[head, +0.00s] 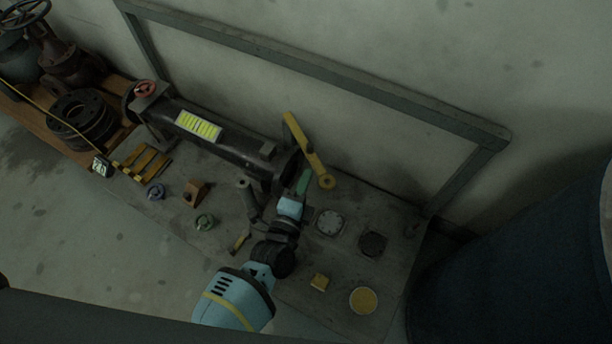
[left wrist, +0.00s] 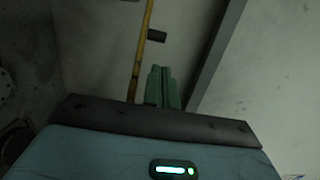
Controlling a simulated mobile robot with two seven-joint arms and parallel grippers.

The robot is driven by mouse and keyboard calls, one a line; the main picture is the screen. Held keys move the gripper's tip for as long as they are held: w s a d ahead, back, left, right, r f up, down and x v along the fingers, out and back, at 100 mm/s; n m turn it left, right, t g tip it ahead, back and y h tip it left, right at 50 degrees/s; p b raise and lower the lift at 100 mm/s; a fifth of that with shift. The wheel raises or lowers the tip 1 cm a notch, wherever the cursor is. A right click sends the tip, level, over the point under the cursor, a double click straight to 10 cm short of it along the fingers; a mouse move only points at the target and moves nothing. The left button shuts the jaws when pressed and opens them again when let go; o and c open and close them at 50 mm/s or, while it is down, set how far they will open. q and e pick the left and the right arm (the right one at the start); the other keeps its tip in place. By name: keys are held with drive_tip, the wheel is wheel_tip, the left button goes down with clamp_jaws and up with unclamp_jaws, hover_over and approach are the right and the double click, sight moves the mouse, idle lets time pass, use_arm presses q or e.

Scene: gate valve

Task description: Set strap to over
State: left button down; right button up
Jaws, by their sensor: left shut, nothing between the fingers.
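The yellow strap (head: 308,150) is a long flat bar with a ringed lower end. It slants beside the right end of the dark pipe (head: 225,142), its upper end towards the wall. In the left wrist view, a thin yellow bar (left wrist: 141,50) that looks like the strap runs upward just left of the fingers. My left gripper (head: 305,176) has green fingers, shut and empty, close to the left of the strap's lower part. The fingers show side by side in the left wrist view (left wrist: 162,72). I cannot tell whether they touch the strap. My right gripper is not in view.
A grey frame (head: 320,68) stands behind the bench (head: 325,250). A dark blue barrel (head: 520,250) stands at the right. Valves (head: 70,62) stand at the far left.

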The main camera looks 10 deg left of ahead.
sight(312, 161)
use_arm(q)
drive_tip(key=b+x, duration=0.3)
drive_tip(key=x, duration=0.4)
drive_tip(key=shift+w+f, duration=0.1)
drive_tip(key=shift+w, duration=0.3)
drive_tip(key=shift+s+a+m+h, duration=0.2)
drive_tip(key=shift+a+m+h, duration=0.2)
drive_tip(key=shift+s+a+m+g+h, duration=0.3)
drive_tip(key=shift+s+a+h, duration=0.1)
drive_tip(key=shift+h, duration=0.2)
